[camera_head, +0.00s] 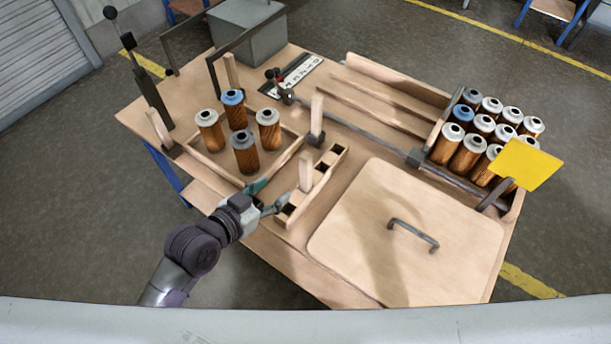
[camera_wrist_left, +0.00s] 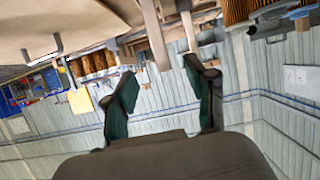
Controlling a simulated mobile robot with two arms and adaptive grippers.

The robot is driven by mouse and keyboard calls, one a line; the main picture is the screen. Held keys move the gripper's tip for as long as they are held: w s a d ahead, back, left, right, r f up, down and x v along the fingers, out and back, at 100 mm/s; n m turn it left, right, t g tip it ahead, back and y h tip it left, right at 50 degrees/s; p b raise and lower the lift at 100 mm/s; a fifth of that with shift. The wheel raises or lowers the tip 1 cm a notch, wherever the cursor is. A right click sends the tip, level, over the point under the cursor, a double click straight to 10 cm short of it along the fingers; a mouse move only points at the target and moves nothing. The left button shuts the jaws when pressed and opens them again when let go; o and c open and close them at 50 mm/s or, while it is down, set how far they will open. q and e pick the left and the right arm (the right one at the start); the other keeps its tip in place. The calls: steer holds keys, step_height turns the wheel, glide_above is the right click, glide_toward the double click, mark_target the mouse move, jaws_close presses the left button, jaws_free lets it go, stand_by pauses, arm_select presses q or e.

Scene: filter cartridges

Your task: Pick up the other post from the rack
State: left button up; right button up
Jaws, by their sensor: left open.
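The wooden rack (camera_head: 317,191) is a narrow block with dark square slots near the table's front edge. One pale wooden post (camera_head: 306,172) stands upright in it; other slots look empty. My left gripper (camera_head: 271,196) is open and empty, just left of the rack's near end, its fingers pointing toward the post. In the left wrist view, the open green-padded fingers (camera_wrist_left: 158,74) have a pale post (camera_wrist_left: 154,36) in line with the gap between them; I cannot tell how far ahead it is. My right gripper is not in view.
Other posts (camera_head: 316,119) stand in dark bases around a tray (camera_head: 285,160) with several copper cartridges (camera_head: 244,151). A wooden lid with a handle (camera_head: 412,234) lies right of the rack. A crate of cartridges (camera_head: 446,144) with a yellow card (camera_head: 526,164) is at far right.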

mark_target(302, 169)
arm_select(q)
steer(key=x, duration=0.8)
steer(key=shift+w+d+r+p, duration=0.1)
steer(key=shift+d+p, duration=0.05)
steer(key=shift+p, duration=0.25)
steer(key=shift+w+d, duration=0.25)
steer(key=shift+w, duration=0.1)
steer(key=p+x, duration=0.1)
steer(key=x, duration=0.3)
steer(key=shift+w+d+f, duration=0.2)
steer(key=shift+d, duration=0.1)
jaws_close()
